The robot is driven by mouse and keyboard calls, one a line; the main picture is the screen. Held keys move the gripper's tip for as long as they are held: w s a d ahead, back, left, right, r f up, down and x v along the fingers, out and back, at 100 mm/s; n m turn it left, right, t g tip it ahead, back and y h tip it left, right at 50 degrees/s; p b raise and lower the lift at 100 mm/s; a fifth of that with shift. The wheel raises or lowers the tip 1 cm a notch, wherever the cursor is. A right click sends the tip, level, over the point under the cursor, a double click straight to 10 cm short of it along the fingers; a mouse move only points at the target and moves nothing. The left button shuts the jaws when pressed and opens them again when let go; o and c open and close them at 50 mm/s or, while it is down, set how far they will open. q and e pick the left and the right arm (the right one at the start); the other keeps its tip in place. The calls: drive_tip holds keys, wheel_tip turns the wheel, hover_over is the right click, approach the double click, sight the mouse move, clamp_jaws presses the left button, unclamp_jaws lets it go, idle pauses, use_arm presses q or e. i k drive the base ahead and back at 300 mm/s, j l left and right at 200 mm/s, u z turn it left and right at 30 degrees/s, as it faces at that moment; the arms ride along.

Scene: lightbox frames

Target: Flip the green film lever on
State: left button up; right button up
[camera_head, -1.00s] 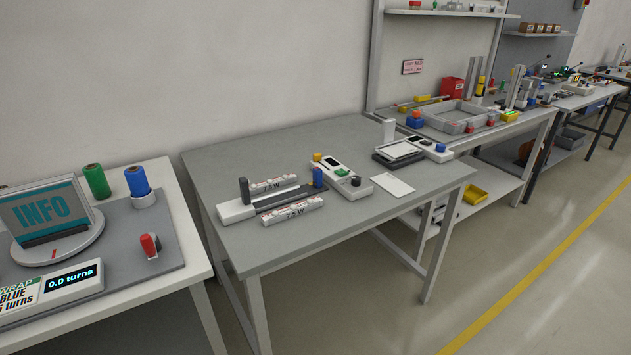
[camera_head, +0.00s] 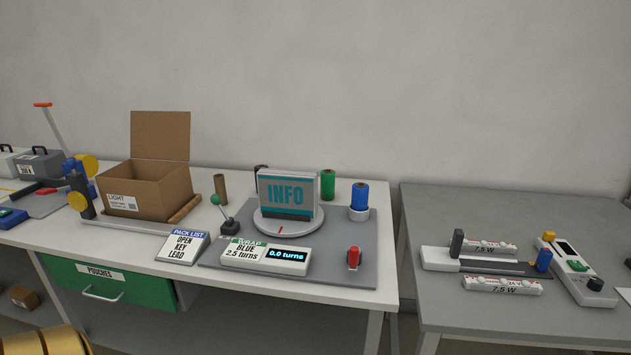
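A lever with a green ball knob (camera_head: 216,199) stands on a small black base (camera_head: 230,227), left of the turntable (camera_head: 288,222). Its stick leans to the left. A green film roll (camera_head: 328,184) stands behind the turntable, and a blue film roll (camera_head: 360,196) stands on a white holder to its right. A red-capped switch or lever (camera_head: 354,257) is at the mat's front right. I cannot tell from the frames which lever belongs to the green film.
An INFO panel (camera_head: 288,194) stands on the turntable. The wrap display (camera_head: 266,256) reads BLUE 2.5 turns and 0.0 turns. A PACK LIST sign (camera_head: 183,247) and open cardboard box (camera_head: 146,188) are left. A grey table (camera_head: 500,320) is right, across a gap.

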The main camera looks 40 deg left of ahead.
sight(216, 199)
drive_tip(key=u, duration=1.95)
drive_tip(key=i+j+u, duration=0.1)
drive_tip(key=i+j, duration=0.4)
drive_tip(key=i+j+u, duration=0.1)
drive_tip(key=i+j, duration=0.4)
drive_tip(key=i, duration=0.25)
